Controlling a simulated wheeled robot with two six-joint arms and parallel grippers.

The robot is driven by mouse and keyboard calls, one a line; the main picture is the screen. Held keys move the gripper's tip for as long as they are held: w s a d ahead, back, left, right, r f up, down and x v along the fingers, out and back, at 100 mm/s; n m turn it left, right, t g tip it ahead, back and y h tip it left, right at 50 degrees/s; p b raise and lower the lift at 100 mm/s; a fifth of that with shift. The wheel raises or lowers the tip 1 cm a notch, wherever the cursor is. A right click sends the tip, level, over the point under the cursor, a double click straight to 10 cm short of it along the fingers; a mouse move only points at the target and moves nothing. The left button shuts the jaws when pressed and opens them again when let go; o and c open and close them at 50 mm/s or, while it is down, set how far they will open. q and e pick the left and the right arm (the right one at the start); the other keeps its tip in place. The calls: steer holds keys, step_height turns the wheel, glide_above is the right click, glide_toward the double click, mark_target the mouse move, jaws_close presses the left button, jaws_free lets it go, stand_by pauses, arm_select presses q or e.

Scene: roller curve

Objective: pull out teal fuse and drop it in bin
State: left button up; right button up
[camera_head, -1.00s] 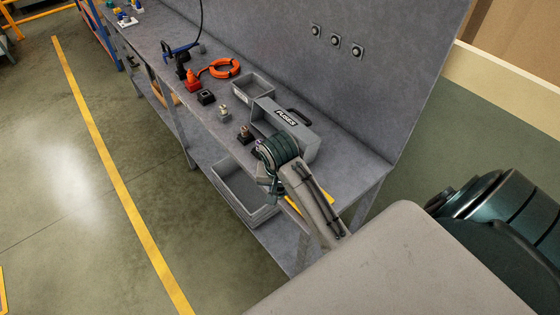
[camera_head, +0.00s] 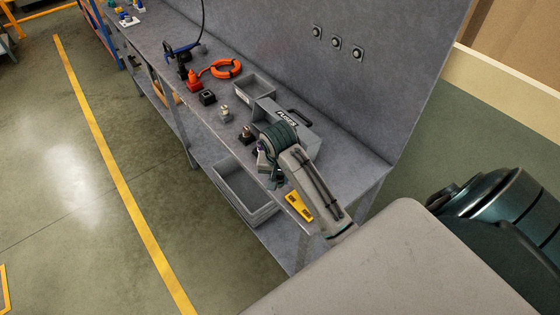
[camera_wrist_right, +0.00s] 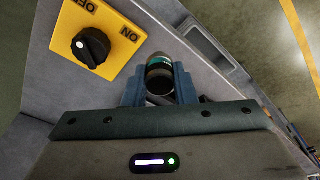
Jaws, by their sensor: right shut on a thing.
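A dark cylinder with a teal band, the teal fuse (camera_wrist_right: 160,76), sits between the two blue-grey fingers of my right gripper (camera_wrist_right: 160,88) in the wrist view. The gripper is shut on it. In the head view my right gripper (camera_head: 268,174) is at the front edge of the bench, mostly hidden by its own wrist, and the fuse cannot be made out. A grey open bin (camera_head: 222,170) is on the lower shelf, below and left of the gripper. A grey box labelled FUSES (camera_head: 312,134) stands behind my wrist. My left gripper is not in view.
A yellow ON/OFF switch plate (camera_head: 299,205) with a black knob (camera_wrist_right: 90,48) is close beside my gripper. On the bench (camera_head: 352,168) are a small grey tray (camera_head: 268,84), several small fittings and an orange cable coil (camera_head: 226,69). The floor in front is clear.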

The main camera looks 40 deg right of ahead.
steer(key=shift+w+d, duration=0.75)
steer(key=shift+w, duration=0.6)
steer(key=shift+w+d, duration=0.8)
steer(key=shift+w, duration=0.55)
steer(key=shift+w+d, duration=0.75)
steer(key=shift+w, duration=0.6)
